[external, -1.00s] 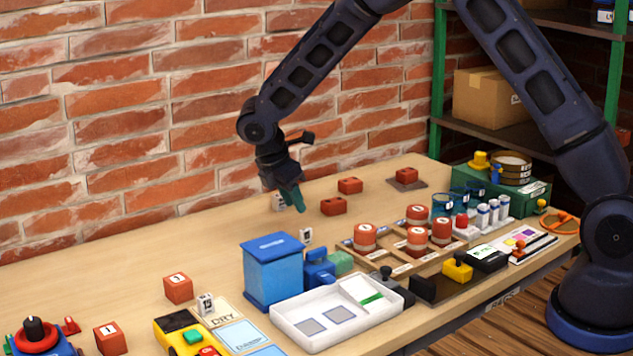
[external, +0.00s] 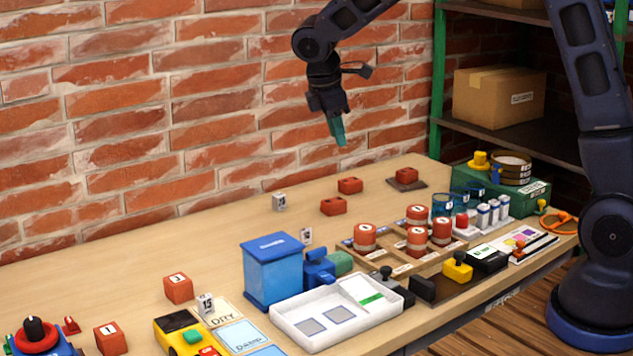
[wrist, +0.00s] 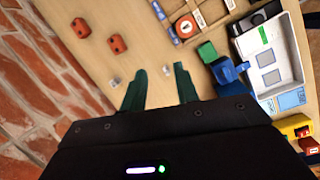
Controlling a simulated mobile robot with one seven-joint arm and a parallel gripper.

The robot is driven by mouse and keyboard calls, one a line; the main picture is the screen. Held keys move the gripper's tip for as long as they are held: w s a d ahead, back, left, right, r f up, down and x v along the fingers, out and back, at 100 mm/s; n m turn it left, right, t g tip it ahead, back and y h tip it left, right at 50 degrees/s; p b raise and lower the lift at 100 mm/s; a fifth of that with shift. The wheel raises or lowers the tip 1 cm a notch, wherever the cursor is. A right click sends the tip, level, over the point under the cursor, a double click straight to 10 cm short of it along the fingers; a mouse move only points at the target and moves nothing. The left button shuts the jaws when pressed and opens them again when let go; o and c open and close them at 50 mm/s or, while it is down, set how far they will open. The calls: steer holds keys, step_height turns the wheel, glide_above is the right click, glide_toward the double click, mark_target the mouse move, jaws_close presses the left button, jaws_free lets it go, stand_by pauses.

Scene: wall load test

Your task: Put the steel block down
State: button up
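A small grey block with a label (external: 279,202), which looks like the steel block, stands on the wooden table near the brick wall. In the wrist view it appears as a small pale block (wrist: 115,83) left of the fingers. My gripper (external: 340,141) is raised above the table, up and to the right of that block in the external view and apart from it. In the wrist view my green fingers (wrist: 160,75) are spread with nothing held between them. A second small labelled block (external: 306,236) stands behind the blue box; a third, marked 15 (external: 205,303), stands farther forward.
Red bricks (external: 333,206) lie on the table below my gripper. A blue box (external: 273,272), a white tray (external: 290,322) and a wooden rack of red weights (external: 352,245) fill the front. The brick wall (external: 130,120) borders the back. The table's back left is clear.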

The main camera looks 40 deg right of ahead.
steer(key=s+d+r+m+t+y, duration=0.1)
steer(key=s+d+r+m, duration=0.5)
steer(key=s, duration=0.6)
steer(key=s+d+r+m+t+y, duration=0.1)
steer(key=s+d+r+m, duration=0.2)
steer(key=s+d+r, duration=0.7)
steer(key=s+f+m+t+y, duration=0.1)
steer(key=s+m, duration=0.3)
steer(key=s, duration=0.9)
steer(key=shift+a+f+m+t, duration=0.3)
steer(key=shift+f+t, duration=0.2)
steer(key=shift+f, duration=0.1)
steer(key=shift+o, duration=0.9)
